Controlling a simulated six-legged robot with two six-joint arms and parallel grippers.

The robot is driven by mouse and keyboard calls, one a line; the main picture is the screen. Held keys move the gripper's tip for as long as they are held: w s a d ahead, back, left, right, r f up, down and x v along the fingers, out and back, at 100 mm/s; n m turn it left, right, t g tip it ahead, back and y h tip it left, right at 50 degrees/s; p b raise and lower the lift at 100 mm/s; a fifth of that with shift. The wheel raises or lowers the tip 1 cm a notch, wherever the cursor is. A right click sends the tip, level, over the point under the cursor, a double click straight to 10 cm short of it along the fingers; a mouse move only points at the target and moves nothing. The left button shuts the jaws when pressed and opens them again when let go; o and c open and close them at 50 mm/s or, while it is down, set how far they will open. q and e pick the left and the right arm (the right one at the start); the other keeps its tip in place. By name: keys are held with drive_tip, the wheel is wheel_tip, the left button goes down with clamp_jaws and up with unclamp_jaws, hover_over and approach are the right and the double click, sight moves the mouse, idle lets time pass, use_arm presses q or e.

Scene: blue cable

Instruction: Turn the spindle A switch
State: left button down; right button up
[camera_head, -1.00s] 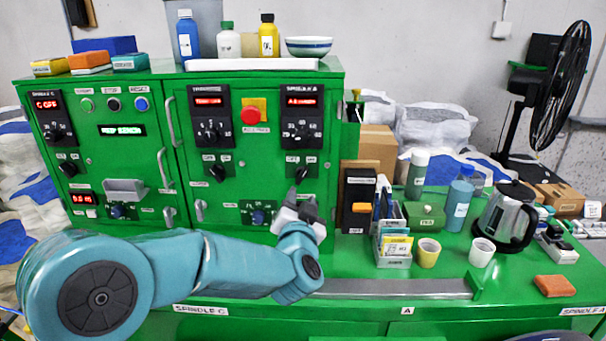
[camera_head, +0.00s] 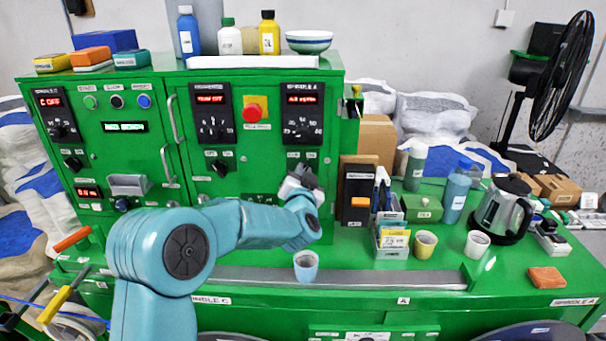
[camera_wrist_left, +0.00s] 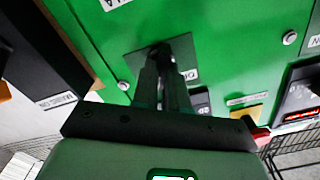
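The spindle A panel (camera_head: 302,114) is a black plate with a red display and a dial, on the right door of the green cabinet (camera_head: 262,150). Its switch sits below the dial and is hidden behind my left gripper (camera_head: 302,172) in the head view. In the left wrist view my left gripper (camera_wrist_left: 168,75) points at the black switch plate (camera_wrist_left: 140,60). Its two fingers are close together over the switch knob and appear closed around it; they hide the knob itself. My right gripper is in neither view.
A similar switch (camera_head: 219,167) is to the left, with a red emergency button (camera_head: 252,112) above. A black box (camera_head: 358,190), bottles, cups and a kettle (camera_head: 502,210) stand right of the gripper. A light-blue cup (camera_head: 306,265) stands below my forearm.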

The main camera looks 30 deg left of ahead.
use_arm(q)
drive_tip(key=shift+s+a+n+b, duration=0.1)
drive_tip(key=shift+n+b, duration=2.55)
drive_tip(key=shift+n, duration=0.3)
drive_tip(key=shift+s+a+n+b, duration=0.1)
drive_tip(key=shift+n+b, duration=2.5)
drive_tip(key=shift+n, duration=0.35)
drive_tip(key=c, duration=1.2)
unclamp_jaws()
drive_tip(key=shift+o, duration=0.2)
